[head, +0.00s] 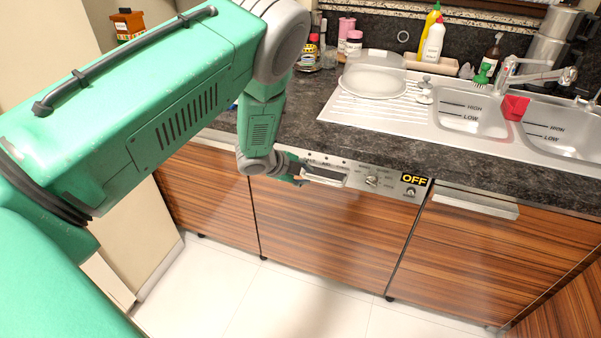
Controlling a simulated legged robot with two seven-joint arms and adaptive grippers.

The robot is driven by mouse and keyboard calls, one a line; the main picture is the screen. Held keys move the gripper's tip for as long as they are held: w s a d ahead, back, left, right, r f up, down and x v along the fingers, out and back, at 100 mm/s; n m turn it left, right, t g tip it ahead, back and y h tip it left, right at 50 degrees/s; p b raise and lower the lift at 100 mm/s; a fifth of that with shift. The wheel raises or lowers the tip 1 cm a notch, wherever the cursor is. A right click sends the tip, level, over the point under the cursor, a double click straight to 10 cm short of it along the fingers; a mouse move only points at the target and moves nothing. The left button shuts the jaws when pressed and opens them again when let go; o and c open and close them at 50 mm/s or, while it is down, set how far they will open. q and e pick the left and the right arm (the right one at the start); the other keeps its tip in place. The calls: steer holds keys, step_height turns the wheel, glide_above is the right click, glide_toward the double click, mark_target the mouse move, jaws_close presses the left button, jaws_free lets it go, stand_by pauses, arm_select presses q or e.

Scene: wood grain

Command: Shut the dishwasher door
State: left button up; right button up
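The dishwasher door (325,237) is a striped wood panel in the middle of the counter front in the head view. It stands upright and looks about flush with the cabinets beside it. Above it is a silver control strip (357,177) with a recessed handle, knobs and a yellow-on-black OFF label. My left gripper (303,173) is at the left end of the handle recess, in front of the strip. It is small and dark there, so I cannot tell its finger opening or whether it touches. My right gripper is out of view.
A dark stone counter (390,140) runs above, with a sink (470,115), a white plate (374,81) and several bottles. Wood cabinets stand on both sides; the right one (490,250) has a silver handle. The white tiled floor (290,305) in front is clear.

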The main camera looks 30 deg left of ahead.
arm_select(q)
steer(key=v, duration=0.2)
steer(key=shift+s+r, duration=0.25)
steer(key=shift+s, duration=0.05)
steer(key=s+d+f+n+g+y+b, duration=0.1)
steer(key=s+d+f+n+g+b, duration=0.15)
steer(key=s+f+n, duration=0.55)
steer(key=s+d+f+n+g+y+b, duration=0.1)
steer(key=s+d+f+n, duration=0.3)
steer(key=s, duration=0.8)
steer(key=s+d+f+n+g, duration=0.1)
steer(key=s+n+g, duration=0.1)
steer(key=s, duration=0.7)
steer(key=s+d+f+n+g+y+b, duration=0.1)
steer(key=s+d+n+g, duration=0.1)
steer(key=s, duration=0.7)
steer(key=shift+g, duration=0.45)
